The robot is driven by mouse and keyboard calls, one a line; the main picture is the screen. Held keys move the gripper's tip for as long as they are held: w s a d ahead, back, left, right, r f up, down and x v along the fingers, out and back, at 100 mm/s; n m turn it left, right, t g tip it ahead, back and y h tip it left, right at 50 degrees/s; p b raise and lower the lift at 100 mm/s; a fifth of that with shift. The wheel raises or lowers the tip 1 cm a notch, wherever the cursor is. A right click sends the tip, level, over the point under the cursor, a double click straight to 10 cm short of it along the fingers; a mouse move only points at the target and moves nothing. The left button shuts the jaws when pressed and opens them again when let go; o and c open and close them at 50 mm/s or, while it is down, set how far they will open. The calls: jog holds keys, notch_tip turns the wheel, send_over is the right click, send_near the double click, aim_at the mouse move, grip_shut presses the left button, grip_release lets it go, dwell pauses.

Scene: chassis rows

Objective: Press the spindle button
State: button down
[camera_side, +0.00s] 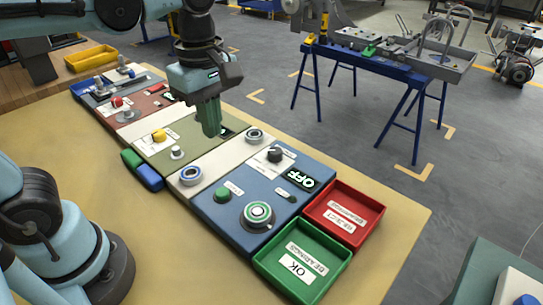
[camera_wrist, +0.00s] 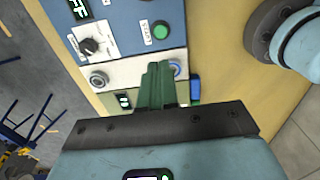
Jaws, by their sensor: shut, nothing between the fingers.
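A round green button (camera_side: 222,193) sits on the blue panel (camera_side: 225,222), with a small label beside it that I cannot read. I take it as the spindle button; it also shows in the wrist view (camera_wrist: 161,30). On the same panel are a round spindle (camera_side: 257,214) with a green-and-white ring, a black knob (camera_side: 274,154) and a display (camera_side: 301,179) reading OFF. My gripper (camera_side: 210,133) has green fingers shut together with nothing between them. It hangs above the olive panel, apart from the button. In the wrist view my fingers (camera_wrist: 157,66) partly cover the pale strip.
Two ring-shaped parts (camera_side: 190,175) (camera_side: 254,135) lie on the pale strip. A red tray (camera_side: 372,234) and a green tray (camera_side: 263,265) stand at the blue panel's right. Green and blue blocks (camera_side: 148,177) lie left of the panels. The front tabletop is clear.

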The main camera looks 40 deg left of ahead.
aim_at(223, 191)
jog(key=shift+f, duration=7.05)
jog(key=shift+f, duration=1)
jog(key=shift+w, duration=0.1)
notch_tip(223, 191, up, 14)
jog(key=shift+r, duration=0.15)
